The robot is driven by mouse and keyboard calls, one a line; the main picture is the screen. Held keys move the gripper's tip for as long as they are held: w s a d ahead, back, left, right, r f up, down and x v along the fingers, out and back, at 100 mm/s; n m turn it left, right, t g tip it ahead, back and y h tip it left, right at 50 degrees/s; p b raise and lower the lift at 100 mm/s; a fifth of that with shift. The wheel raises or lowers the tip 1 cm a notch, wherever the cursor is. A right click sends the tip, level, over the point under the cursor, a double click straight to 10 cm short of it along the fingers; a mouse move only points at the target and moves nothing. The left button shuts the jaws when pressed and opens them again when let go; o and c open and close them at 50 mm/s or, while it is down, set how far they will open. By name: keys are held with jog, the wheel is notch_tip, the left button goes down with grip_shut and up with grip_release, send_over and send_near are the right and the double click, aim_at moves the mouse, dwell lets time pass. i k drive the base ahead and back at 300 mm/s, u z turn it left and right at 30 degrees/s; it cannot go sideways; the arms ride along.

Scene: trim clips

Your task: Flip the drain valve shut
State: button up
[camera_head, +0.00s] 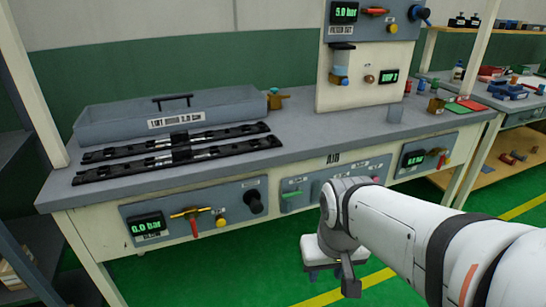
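My white arm reaches in from the lower right, and its grey end, my gripper (349,284), hangs low in front of the bench, over the green floor. It is seen from behind, so I cannot tell whether the fingers are apart. No label that I can read says which valve is the drain valve. A valve with a yellow handle and a red lever (193,226) sits on the lower left panel, by a display reading 0.0. An orange-red lever (376,11) sits on the upper panel, by a display reading 5.0 bar.
The grey workbench (310,150) carries a long grey bin (100,125) and dark clip rails (180,155) at left. A black knob (254,201) and yellow button (221,222) sit beside the lower left valve. A second bench with loose parts stands at right.

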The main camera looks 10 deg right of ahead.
aim_at(299, 192)
jog(key=i, duration=1)
jog(key=z, duration=0.95)
jog(key=k, duration=1.8)
jog(key=u, duration=0.3)
jog(key=i, duration=1)
jog(key=u, duration=0.1)
